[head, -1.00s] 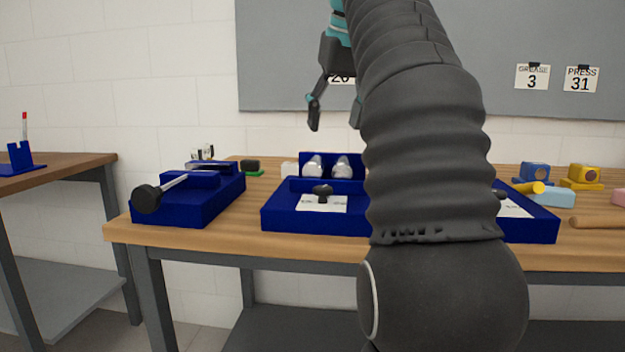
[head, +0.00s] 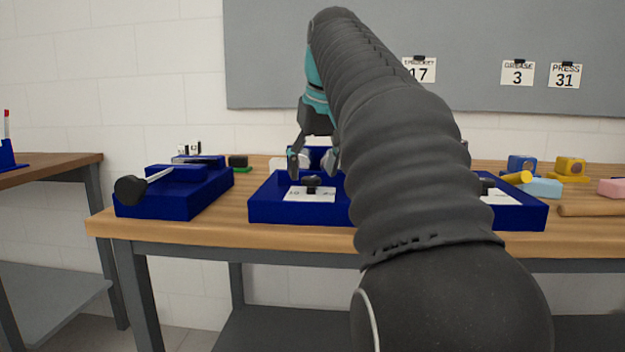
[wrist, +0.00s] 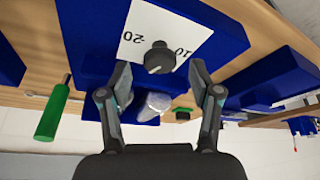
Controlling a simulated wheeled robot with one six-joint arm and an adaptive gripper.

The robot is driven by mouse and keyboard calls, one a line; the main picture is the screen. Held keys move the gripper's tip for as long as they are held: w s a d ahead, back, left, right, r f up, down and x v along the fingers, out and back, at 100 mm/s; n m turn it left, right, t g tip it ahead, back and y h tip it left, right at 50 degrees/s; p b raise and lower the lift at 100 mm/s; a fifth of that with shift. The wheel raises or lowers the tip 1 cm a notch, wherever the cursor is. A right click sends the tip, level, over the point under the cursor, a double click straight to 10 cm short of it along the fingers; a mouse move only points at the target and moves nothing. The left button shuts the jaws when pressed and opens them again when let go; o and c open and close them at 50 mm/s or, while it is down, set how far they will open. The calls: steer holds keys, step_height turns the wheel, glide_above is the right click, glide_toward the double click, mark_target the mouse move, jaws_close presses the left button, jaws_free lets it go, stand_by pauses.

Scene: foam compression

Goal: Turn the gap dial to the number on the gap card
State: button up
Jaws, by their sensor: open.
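A black dial knob (head: 311,184) stands on a white plate (head: 318,195) on the middle blue box (head: 300,212). In the wrist view the same knob (wrist: 158,58) sits on the plate, with 10 and 20 marked on it. My gripper (head: 313,172) is open and empty, pointing down over the box. In the wrist view its fingertips (wrist: 160,70) stand apart on either side of the knob's near side; I cannot tell if they touch it. No card readable as the gap card shows now; cards read 17 (head: 420,70), grease 3 (head: 517,73) and press 31 (head: 565,75).
A blue box with a black-knobbed lever (head: 130,190) stands on the left. Another blue box (head: 520,216) with a white plate is partly behind my arm. Coloured blocks (head: 570,167) lie on the right. A green bottle-like object (wrist: 52,113) shows in the wrist view.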

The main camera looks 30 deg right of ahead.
steer(key=shift+x, duration=0.75)
steer(key=c, duration=1.1)
